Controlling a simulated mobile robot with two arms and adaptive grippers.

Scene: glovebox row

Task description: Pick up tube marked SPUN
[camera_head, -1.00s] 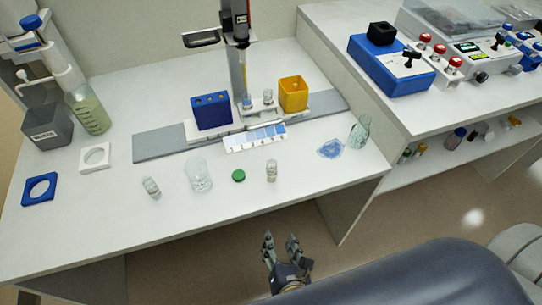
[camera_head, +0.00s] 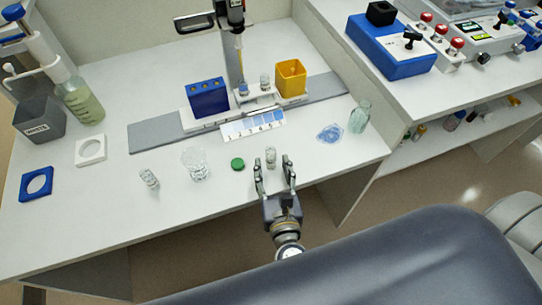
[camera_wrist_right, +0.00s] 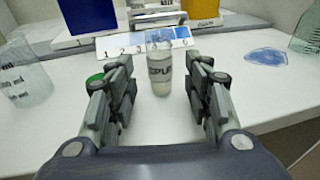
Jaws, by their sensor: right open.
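The tube marked SPUN (camera_wrist_right: 159,72) stands upright on the white bench in the right wrist view, with part of its label readable. It also shows as a small clear tube (camera_head: 270,157) in the head view, right of the green cap (camera_head: 237,164). My right gripper (camera_head: 274,175) is open and empty, at the bench's front edge. Its fingers point at the tube, which stands just beyond and between the fingertips in the right wrist view (camera_wrist_right: 160,95). A second small tube (camera_head: 149,178) stands farther left; its marking is too small to read. My left gripper is not in view.
A clear beaker (camera_head: 195,164) stands left of the green cap. Behind are a numbered strip (camera_head: 252,126), a blue rack (camera_head: 208,98) and a yellow container (camera_head: 291,78).

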